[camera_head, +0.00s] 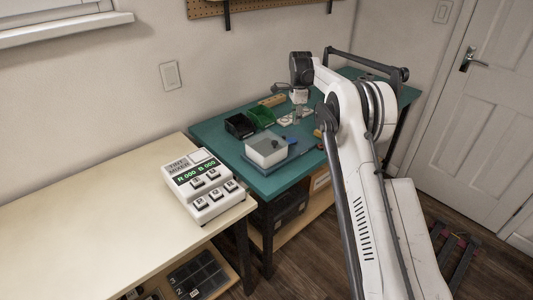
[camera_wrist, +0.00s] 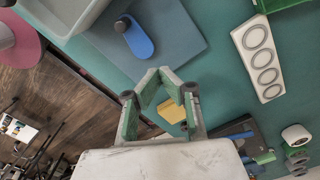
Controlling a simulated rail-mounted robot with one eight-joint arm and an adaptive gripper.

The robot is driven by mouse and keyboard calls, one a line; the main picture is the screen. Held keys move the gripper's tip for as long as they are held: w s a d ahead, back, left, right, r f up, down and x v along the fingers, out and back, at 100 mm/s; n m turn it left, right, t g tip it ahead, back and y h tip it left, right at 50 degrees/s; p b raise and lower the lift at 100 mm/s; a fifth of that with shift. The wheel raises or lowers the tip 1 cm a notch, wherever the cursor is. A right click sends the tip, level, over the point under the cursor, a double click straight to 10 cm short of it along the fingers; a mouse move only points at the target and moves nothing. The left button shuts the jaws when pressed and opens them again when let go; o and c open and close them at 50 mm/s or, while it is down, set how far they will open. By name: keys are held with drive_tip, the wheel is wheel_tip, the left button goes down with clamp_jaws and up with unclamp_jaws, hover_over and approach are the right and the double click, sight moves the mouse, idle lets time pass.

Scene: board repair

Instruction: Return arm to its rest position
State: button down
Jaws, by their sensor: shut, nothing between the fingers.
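My white arm reaches over the green workbench (camera_head: 226,132) in the head view. My gripper (camera_head: 297,119) points down above the back part of that bench, small and partly hard to make out there. In the wrist view my gripper (camera_wrist: 160,75) shows two fingers with green pads whose tips come together. Nothing is held between them. A yellow piece (camera_wrist: 172,112) shows in the gap behind the tips, beyond the fingers.
A white box (camera_head: 266,150) stands on a blue-grey mat (camera_wrist: 187,38) beside a blue-handled item (camera_wrist: 138,40). A white plate with several rings (camera_wrist: 262,58), a black bin (camera_head: 239,126) and a green bin (camera_head: 262,115) are close by. A tint mixer (camera_head: 201,187) sits on the cream table (camera_head: 90,225).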

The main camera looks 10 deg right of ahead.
drive_tip(key=s+a+r+n+t, duration=0.3)
drive_tip(key=s+r+n, duration=0.6)
drive_tip(key=s+r, duration=1.55)
drive_tip(key=s+f+n+t, duration=0.15)
drive_tip(key=s+n, duration=0.25)
drive_tip(key=s, duration=1.4)
drive_tip(key=s+f+n+t, duration=0.2)
drive_tip(key=s+f+n, duration=0.2)
drive_tip(key=s+f, duration=0.4)
drive_tip(key=s, duration=0.6)
drive_tip(key=shift+s+a+t, duration=0.15)
drive_tip(key=shift+a+t, duration=0.2)
drive_tip(key=c, duration=2.5)
unclamp_jaws()
